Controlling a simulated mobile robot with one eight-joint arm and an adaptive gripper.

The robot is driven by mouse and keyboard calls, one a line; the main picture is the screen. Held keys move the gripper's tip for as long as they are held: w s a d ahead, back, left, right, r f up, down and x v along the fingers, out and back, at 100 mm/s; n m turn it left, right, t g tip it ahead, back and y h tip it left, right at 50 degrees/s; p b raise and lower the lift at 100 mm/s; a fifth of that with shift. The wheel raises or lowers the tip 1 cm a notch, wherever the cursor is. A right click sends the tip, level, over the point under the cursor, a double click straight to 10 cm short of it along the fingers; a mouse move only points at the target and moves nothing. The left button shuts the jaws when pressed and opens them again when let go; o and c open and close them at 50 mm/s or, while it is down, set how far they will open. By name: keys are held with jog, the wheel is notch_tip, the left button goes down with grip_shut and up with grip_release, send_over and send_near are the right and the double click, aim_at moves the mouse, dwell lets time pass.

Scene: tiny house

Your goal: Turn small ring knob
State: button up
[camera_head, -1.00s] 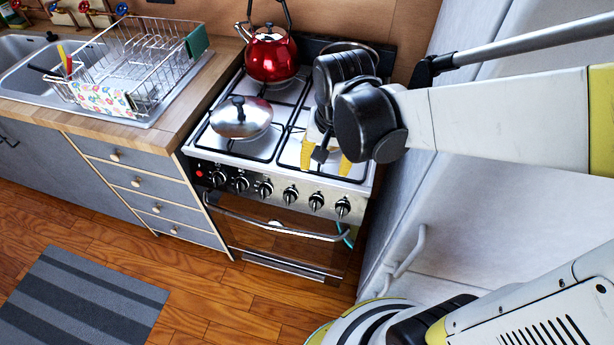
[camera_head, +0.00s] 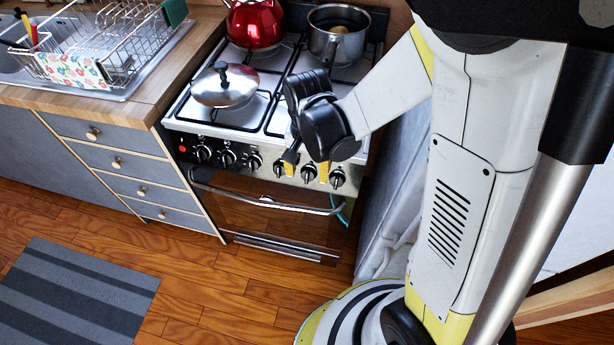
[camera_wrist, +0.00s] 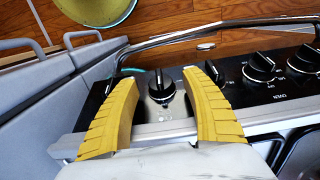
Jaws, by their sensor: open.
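In the wrist view, a dark stove knob (camera_wrist: 161,88) with a raised grip sits on the control panel, between the two yellow fingers of my gripper (camera_wrist: 158,76). The fingers are spread wide, with a gap on both sides of the knob. In the head view, my gripper (camera_head: 306,168) is low at the right part of the knob row, in front of the panel. The rightmost knob (camera_head: 338,177) shows just right of it. I cannot tell whether the fingertips touch the panel. Small panel labels are too blurred to read.
The oven handle (camera_head: 265,205) runs below the knobs and close to the fingers in the wrist view. A lidded pan (camera_head: 225,88), a red kettle (camera_head: 255,24) and a steel pot (camera_head: 338,45) stand on the stove. Drawers (camera_head: 125,165) flank it on the left.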

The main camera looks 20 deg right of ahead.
jog(key=shift+f, duration=0.35)
grip_shut()
jog(key=shift+a+g+h, duration=0.2)
jog(key=shift+g+h, duration=0.1)
jog(key=shift+h, duration=0.2)
jog(key=shift+n+g+h, duration=0.4)
jog(key=shift+n+h, duration=0.1)
jog(key=shift+h, duration=0.3)
